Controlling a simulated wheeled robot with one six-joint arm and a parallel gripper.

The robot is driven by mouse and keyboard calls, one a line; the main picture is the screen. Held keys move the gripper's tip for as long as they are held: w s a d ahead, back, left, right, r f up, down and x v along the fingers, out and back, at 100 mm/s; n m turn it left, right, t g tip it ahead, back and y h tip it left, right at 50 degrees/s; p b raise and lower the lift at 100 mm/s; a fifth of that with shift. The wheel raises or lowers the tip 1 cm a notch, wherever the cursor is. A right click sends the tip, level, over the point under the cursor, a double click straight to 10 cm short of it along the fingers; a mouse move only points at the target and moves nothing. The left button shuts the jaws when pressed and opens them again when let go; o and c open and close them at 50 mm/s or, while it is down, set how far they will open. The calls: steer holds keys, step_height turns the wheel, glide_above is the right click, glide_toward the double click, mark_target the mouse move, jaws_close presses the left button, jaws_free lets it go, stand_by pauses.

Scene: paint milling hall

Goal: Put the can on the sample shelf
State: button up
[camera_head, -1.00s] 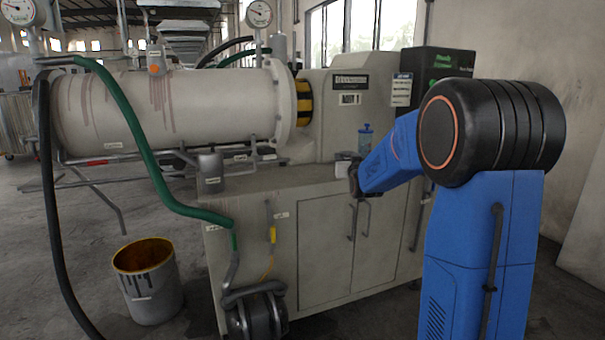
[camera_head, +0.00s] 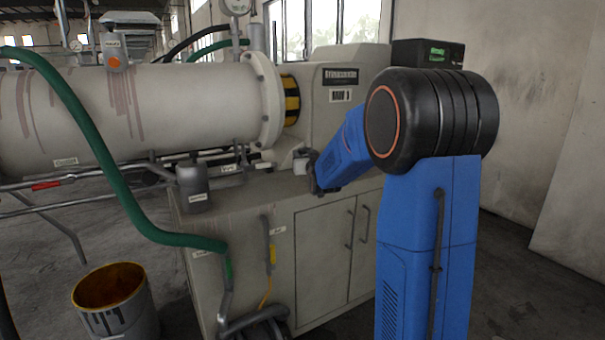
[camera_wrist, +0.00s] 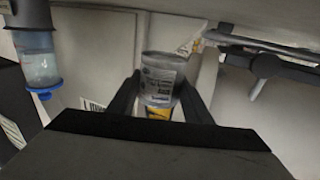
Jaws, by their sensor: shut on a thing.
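In the wrist view a grey can (camera_wrist: 158,82) with a printed label and a yellow band stands between the two dark fingers of my gripper (camera_wrist: 158,100). The fingers are shut on its sides. In the head view my gripper (camera_head: 314,172) is above the machine's bench top, at the end of my blue arm. A small pale piece (camera_head: 301,165) shows at the gripper; I cannot tell whether it is the can. I cannot make out a sample shelf for sure in either view.
The mill's pale cylinder (camera_head: 140,110) lies left of my gripper, with a grey pot (camera_head: 193,188) below it. A green hose (camera_head: 110,165) hangs in front. A bucket (camera_head: 115,305) stands on the floor. A clear, blue-capped container (camera_wrist: 38,62) is at the wrist view's left.

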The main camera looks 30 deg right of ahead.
steer(key=shift+f, duration=3)
steer(key=o, duration=1.1)
steer(key=shift+f, duration=0.15)
